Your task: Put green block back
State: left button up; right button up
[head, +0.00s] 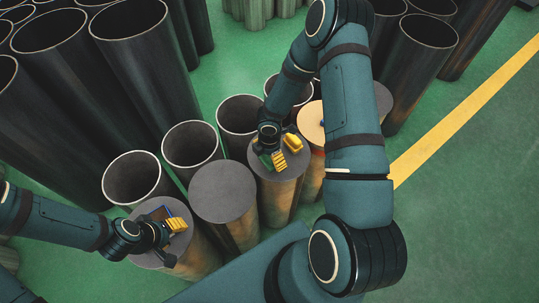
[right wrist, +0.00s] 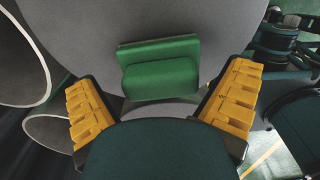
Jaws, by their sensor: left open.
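The green block (right wrist: 160,70) lies on the flat grey top of a cylinder in the right wrist view, and a sliver of it shows in the head view (head: 266,160). My right gripper (head: 286,152) is over that top. Its yellow fingers are wide apart on either side of the block, with a gap to each, so it is open and empty. My left gripper (head: 172,224) is open over another grey-topped cylinder at the lower left. A small blue thing (head: 167,211) shows beside its fingers, partly hidden.
A grey-topped cylinder (head: 223,192) with a bare top stands between the grippers. Open pipes (head: 191,145) stand close behind. A tan-topped cylinder (head: 308,122) is partly behind my right arm. Tall dark pipes (head: 140,50) crowd the back left. Green floor with a yellow line (head: 465,110) is clear at right.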

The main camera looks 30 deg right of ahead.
pick_arm(q)
jog(key=shift+r, duration=0.15)
pick_arm(e)
jog(key=shift+r, duration=0.15)
jog(key=shift+r+p, duration=0.3)
jog(key=shift+p, duration=0.05)
notch_tip(320, 180, up, 11)
jog(key=p, duration=0.4)
pick_arm(q)
jog(key=r, duration=0.2)
jog(key=s+r, duration=0.1)
jog(key=r, duration=0.1)
jog(key=shift+r, duration=0.1)
pick_arm(e)
jog(key=s+a+f+m+y, duration=0.1)
jog(key=s+a+m+y, duration=0.1)
jog(key=s+a+m, duration=0.3)
jog(key=s+a+f+m+t+y, duration=0.1)
jog(key=s+a+m, duration=0.4)
jog(key=a+m, duration=0.7)
jog(key=m+y, duration=0.1)
jog(key=m, duration=0.2)
jog(key=shift+s+a+m+t, duration=0.25)
jog(key=shift+s+m+t, duration=0.05)
jog(key=shift+m, duration=0.1)
